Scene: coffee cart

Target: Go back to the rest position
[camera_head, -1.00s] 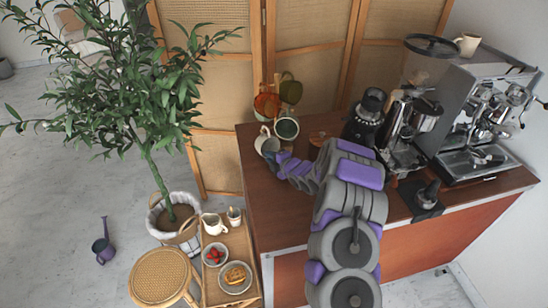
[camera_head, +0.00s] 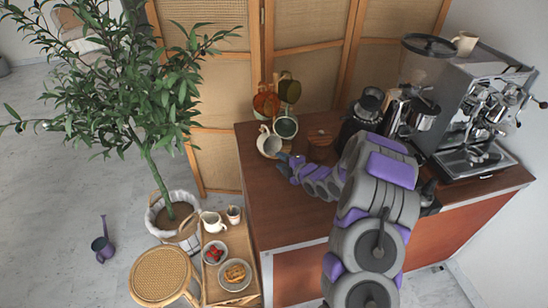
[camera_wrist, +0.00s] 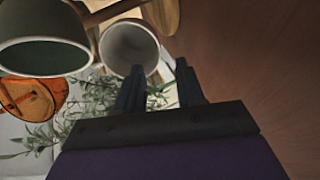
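My gripper (camera_head: 284,158) is low over the left part of the wooden counter (camera_head: 262,200), just to the right of a pale cup (camera_head: 271,146). In the wrist view, my gripper (camera_wrist: 160,86) has its two dark fingers apart with nothing between them. The round mouth of a pale cup (camera_wrist: 129,48) shows just beyond the fingertips. A small gap seems to separate them, though contact is hard to judge. My arm reaches across the counter from the lower right.
A green-grey cup (camera_head: 286,127), an orange cup (camera_head: 266,104) and an olive cup (camera_head: 290,90) hang beside the gripper. A dark grinder (camera_head: 366,110) and an espresso machine (camera_head: 470,110) stand at right.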

